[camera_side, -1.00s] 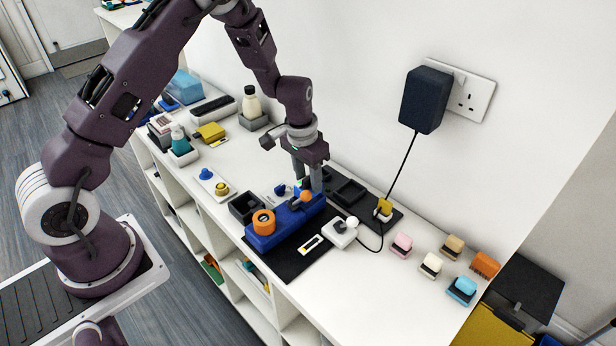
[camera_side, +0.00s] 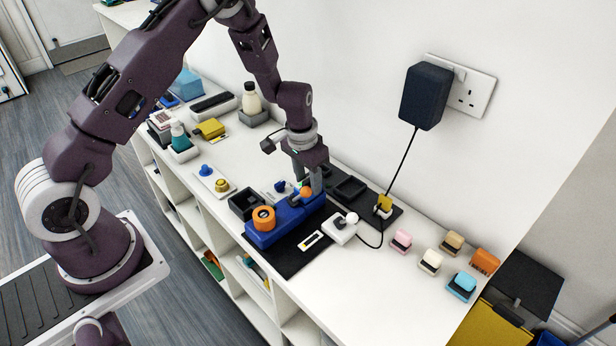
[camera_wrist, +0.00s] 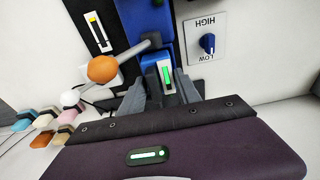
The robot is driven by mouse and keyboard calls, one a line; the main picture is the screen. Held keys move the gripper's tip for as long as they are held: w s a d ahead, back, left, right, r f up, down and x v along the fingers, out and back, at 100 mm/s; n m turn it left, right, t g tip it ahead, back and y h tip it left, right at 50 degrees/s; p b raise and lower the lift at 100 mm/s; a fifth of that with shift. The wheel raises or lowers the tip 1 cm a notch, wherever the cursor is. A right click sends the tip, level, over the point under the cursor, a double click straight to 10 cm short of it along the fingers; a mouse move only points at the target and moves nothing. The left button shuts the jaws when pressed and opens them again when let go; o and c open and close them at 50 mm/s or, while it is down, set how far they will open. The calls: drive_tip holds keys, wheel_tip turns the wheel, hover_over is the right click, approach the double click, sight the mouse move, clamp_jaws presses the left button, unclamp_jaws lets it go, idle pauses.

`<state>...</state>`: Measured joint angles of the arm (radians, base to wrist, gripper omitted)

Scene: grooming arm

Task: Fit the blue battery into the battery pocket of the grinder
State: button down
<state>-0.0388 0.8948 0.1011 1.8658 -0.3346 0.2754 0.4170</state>
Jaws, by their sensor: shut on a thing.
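The blue grinder (camera_side: 272,234) with an orange ring (camera_side: 263,218) lies on a black mat. An orange ball knob (camera_side: 306,192) on a grey lever shows at its right end; the knob is large in the wrist view (camera_wrist: 103,69). My gripper (camera_side: 305,188) points down over that end. In the wrist view my gripper (camera_wrist: 163,90) is shut on the blue battery (camera_wrist: 153,62), which has a white strip with a green bar facing the camera. The battery is right against the grinder's blue body (camera_wrist: 145,18). The pocket is hidden, so I cannot tell how deep the battery sits.
A HIGH/LOW panel with a blue knob (camera_wrist: 207,42) is beside the grinder. A white block with a ball knob (camera_side: 341,228) and a cable stand at the right. An open black box (camera_side: 246,203) stands behind left. Several coloured brushes stand farther right.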

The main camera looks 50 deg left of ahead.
drive_tip(key=shift+f, duration=0.4)
drive_tip(key=c, duration=0.8)
unclamp_jaws()
drive_tip(key=shift+o, duration=0.2)
drive_tip(key=r, duration=0.4)
drive_tip(key=s+r, duration=0.1)
drive_tip(key=r, duration=0.2)
drive_tip(key=s+d+r+t, duration=0.1)
drive_tip(key=s+d+r, duration=0.1)
drive_tip(key=s+r, duration=0.5)
drive_tip(key=s+d+r+t, duration=0.1)
drive_tip(key=s+d+r, duration=0.1)
drive_tip(key=r, duration=0.9)
drive_tip(key=s+r+t, duration=0.1)
drive_tip(key=s+r, duration=0.1)
drive_tip(key=s, duration=0.7)
drive_tip(key=s+r+t, duration=0.1)
drive_tip(key=s+r, duration=0.2)
drive_tip(key=s, duration=0.7)
drive_tip(key=shift+s+d+r, duration=0.2)
drive_tip(key=shift+d+r, duration=0.05)
drive_tip(key=shift+d, duration=0.05)
